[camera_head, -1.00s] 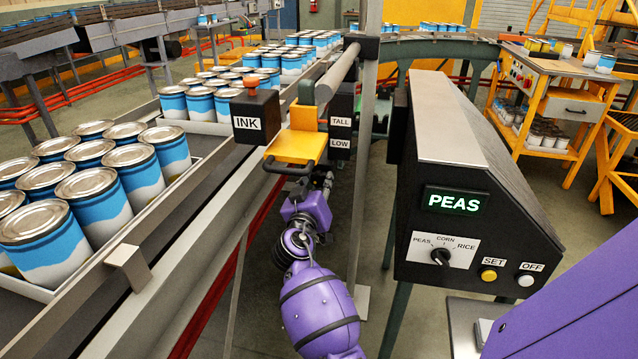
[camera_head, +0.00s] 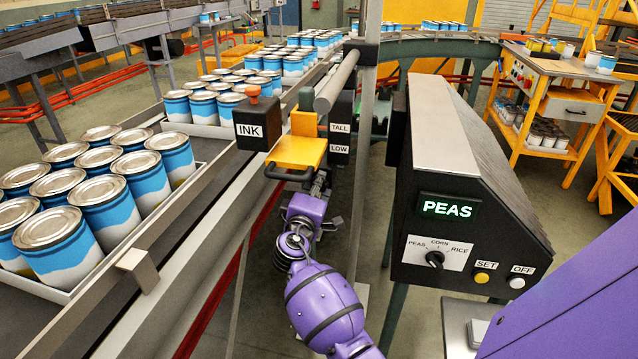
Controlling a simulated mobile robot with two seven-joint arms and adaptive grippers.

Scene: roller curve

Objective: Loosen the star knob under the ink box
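The black ink box (camera_head: 257,124), labelled INK, sits beside the conveyor with an orange-red knob (camera_head: 252,91) on top. I cannot make out the star knob under the box. A yellow bracket (camera_head: 298,152) with a dark handle (camera_head: 289,175) stands just right of the box. My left arm reaches up from the bottom middle. Its gripper (camera_head: 321,181) is right of the handle, low beside the bracket and under the TALL/LOW plates (camera_head: 340,138). Its fingers are small and partly hidden, so I cannot tell whether they are open or touching anything. My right gripper is out of view.
Blue-and-white cans in trays (camera_head: 140,222) line the conveyor (camera_head: 195,240) at left. A control box (camera_head: 460,150) showing PEAS stands close on the right. A grey post (camera_head: 365,150) rises behind the gripper. A yellow workbench (camera_head: 560,105) is farther back.

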